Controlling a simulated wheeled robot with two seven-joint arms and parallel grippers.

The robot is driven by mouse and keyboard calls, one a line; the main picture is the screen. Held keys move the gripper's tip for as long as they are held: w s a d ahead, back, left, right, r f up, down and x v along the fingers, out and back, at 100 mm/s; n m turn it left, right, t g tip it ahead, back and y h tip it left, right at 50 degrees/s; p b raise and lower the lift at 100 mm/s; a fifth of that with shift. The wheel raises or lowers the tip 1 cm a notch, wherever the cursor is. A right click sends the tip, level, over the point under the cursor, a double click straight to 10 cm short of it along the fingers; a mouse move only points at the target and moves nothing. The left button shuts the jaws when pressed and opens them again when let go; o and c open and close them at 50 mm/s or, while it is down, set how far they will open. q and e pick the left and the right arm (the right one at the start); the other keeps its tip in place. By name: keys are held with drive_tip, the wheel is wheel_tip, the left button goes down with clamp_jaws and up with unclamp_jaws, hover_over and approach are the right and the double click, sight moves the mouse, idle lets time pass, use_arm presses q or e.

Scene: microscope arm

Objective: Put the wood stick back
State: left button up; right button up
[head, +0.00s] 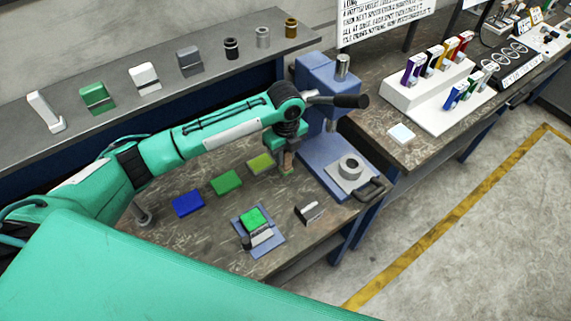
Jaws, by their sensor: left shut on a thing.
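My left arm reaches in from the left across the workbench (240,225). My left gripper (287,163) points down near the bench's back right, just left of the blue press. It is shut on a small brown piece (288,157), which looks like the wood stick. The stick is mostly hidden by the gripper and shows only in part. A small green patch shows right under the fingertips, and I cannot tell if it touches the stick. My right gripper is not in view.
A blue press (325,155) with a black handle (340,101) stands right of the gripper. Blue (188,203), green (226,182) and olive (261,163) pads lie on the bench. A grey-black block (310,213) stands nearby.

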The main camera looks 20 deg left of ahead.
sight(285, 168)
use_arm(q)
wheel_tip(285, 168, down, 6)
drive_tip(key=shift+f+p, duration=0.1)
drive_tip(key=shift+p, duration=0.6)
drive_tip(key=shift+f, duration=0.25)
drive_tip(key=shift+f, duration=0.15)
drive_tip(key=o, duration=1)
wheel_tip(285, 168, up, 11)
drive_tip(key=b, duration=0.3)
drive_tip(key=shift+r, duration=0.7)
